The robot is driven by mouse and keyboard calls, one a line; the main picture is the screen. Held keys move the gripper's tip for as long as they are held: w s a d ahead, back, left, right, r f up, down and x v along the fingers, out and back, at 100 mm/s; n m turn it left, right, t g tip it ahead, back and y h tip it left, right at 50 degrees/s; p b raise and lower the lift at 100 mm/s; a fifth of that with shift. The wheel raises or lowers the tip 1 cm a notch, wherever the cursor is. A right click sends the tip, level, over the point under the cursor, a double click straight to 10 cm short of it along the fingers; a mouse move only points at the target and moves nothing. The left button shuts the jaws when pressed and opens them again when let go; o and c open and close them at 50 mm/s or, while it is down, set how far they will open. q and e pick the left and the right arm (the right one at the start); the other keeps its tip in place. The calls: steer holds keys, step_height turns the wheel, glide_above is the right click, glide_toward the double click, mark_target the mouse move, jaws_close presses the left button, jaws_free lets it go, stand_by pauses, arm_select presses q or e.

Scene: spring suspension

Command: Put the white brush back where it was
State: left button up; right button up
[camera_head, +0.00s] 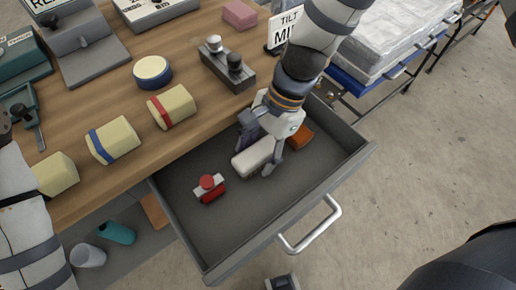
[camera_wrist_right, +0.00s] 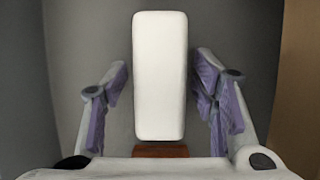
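The white brush (camera_head: 252,158) lies in the open grey drawer (camera_head: 228,232). In the right wrist view the brush (camera_wrist_right: 160,75) shows as a long white block between my fingers. My right gripper (camera_head: 259,152) reaches down into the drawer with its fingers on both sides of the brush. The right wrist view shows the gripper (camera_wrist_right: 160,92) open, with a narrow gap on each side. My left arm shows at the left edge of the head view, but its gripper is out of view.
A red-and-white item (camera_head: 209,188) lies in the drawer to the left of the brush. A brown block (camera_head: 300,136) lies to its right. The wooden bench top (camera_head: 105,190) above holds several yellow blocks, a round tin (camera_head: 152,72) and a dark knobbed holder (camera_head: 228,68). The drawer's front part is clear.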

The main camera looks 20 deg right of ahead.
steer(key=shift+r, duration=0.1)
steer(key=p+v, duration=0.1)
steer(key=v, duration=1)
steer(key=shift+w+a+r, duration=0.1)
steer(key=shift+r, duration=0.05)
arm_select(q)
steer(key=shift+w+r+t, duration=0.4)
steer(key=shift+w+r, duration=0.6)
arm_select(e)
steer(key=shift+d+r, duration=0.25)
steer(key=shift+r, duration=0.15)
